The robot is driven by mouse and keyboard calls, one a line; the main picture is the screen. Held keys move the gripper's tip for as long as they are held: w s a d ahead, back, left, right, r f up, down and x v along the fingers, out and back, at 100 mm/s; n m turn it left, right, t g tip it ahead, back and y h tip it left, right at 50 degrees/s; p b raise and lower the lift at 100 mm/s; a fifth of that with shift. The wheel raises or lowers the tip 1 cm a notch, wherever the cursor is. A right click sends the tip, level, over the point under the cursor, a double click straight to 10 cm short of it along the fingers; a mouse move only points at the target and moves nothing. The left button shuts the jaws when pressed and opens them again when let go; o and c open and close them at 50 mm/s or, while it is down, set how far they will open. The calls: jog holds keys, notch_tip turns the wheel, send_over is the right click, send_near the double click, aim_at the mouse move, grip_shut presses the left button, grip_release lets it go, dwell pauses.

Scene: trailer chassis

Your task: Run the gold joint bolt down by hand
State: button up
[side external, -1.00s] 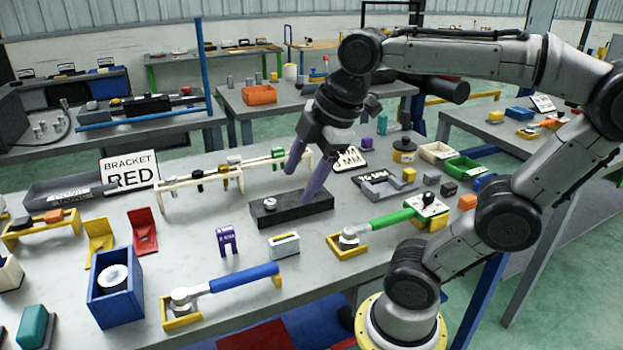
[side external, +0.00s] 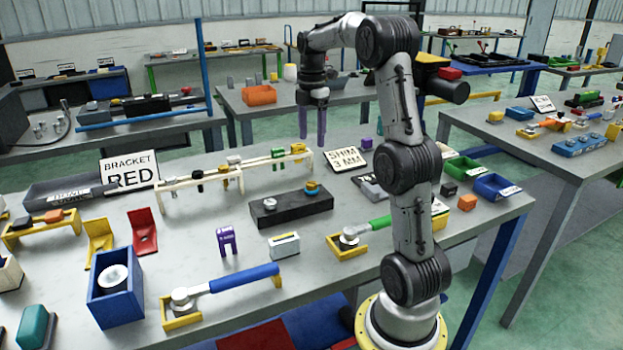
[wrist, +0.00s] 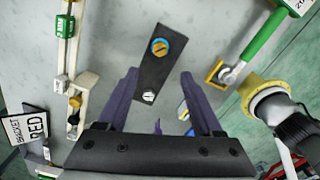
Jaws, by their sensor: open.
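The gold joint bolt (side external: 312,185) stands at the right end of a dark block (side external: 290,207), with a blue ring under its head. In the wrist view the gold bolt (wrist: 159,45) shows its slotted head at the block's far end. A silver bolt (side external: 270,203) sits at the block's other end; it also shows in the wrist view (wrist: 149,96). My gripper (side external: 312,136) is open and empty, fingers pointing down, well above the bench. In the wrist view the purple fingers (wrist: 159,74) are spread wide with the block beyond them. I cannot tell how deep the gold bolt sits.
A cream rack (side external: 230,180) with several coloured pieces runs behind the block. A blue-handled tool (side external: 245,278) and a green-handled tool (side external: 378,224) lie in front and to the right. A purple bracket (side external: 227,240) stands near. The air around my gripper is clear.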

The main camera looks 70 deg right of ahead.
aim_at(311, 183)
notch_tip(311, 183, down, 14)
jog(key=shift+r, duration=0.2)
dwell(0.4)
grip_shut()
